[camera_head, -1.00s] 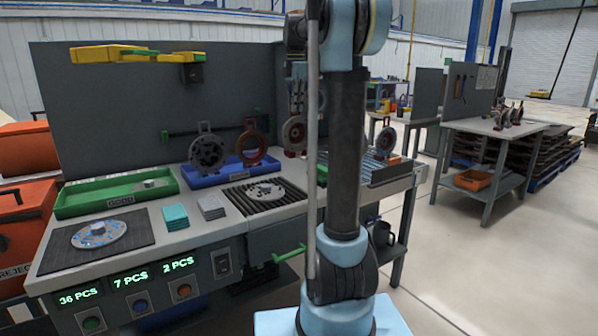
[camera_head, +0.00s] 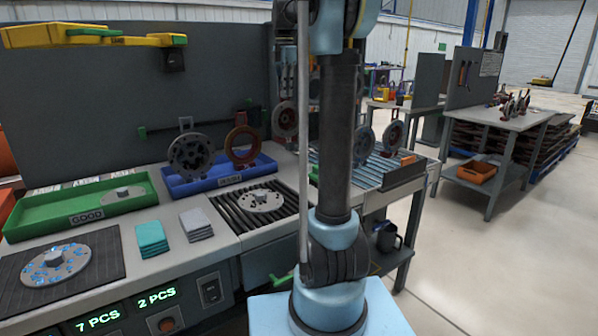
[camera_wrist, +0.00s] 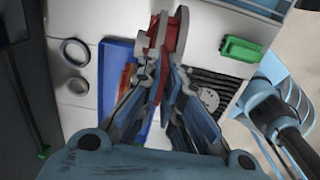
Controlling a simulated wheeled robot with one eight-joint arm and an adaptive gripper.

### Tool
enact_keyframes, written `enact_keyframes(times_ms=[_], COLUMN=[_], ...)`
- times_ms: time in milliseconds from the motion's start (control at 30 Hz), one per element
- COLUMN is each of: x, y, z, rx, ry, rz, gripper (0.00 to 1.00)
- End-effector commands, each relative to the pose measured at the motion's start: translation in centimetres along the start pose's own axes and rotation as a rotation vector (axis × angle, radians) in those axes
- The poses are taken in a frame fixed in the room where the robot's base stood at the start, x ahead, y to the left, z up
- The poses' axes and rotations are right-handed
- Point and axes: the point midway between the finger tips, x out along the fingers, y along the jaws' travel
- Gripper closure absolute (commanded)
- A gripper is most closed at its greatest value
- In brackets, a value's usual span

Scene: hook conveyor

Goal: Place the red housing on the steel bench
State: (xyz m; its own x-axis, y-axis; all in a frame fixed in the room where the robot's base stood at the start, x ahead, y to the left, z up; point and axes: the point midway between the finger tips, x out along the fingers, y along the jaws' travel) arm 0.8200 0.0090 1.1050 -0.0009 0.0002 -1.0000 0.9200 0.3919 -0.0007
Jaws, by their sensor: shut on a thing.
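In the wrist view my gripper (camera_wrist: 170,88) is shut on a red housing (camera_wrist: 178,38) with grey parts at its edge. The housing is seen nearly edge-on above a pale surface; I cannot tell its height. My gripper and the held housing cannot be made out in the head view, where my arm stands upright in front. A grey workbench (camera_head: 205,240) with a pale top is close on the left. Another grey bench (camera_head: 545,117) stands farther off at the right, with several housings on top. I cannot tell which is the steel bench.
The near bench bears a green tray (camera_head: 130,207), a blue tray (camera_head: 202,187) with a grey ring and a red ring (camera_head: 243,140), teal blocks (camera_head: 151,239) and a ribbed black mat. An orange bin (camera_head: 476,172) is on the far bench's shelf. Floor at right is clear.

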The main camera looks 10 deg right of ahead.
Motion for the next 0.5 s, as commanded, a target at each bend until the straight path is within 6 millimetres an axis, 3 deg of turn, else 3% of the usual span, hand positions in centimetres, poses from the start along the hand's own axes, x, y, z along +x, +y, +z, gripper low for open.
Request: enact_keyframes(times_ms=[133,500], x=[0.8,5.4], y=[0.0,-0.3], z=[0.1,0.8], rx=[0.001,0.011], ry=[0.000,0.000], rz=[0.000,0.000], gripper=[1.00,1.00])
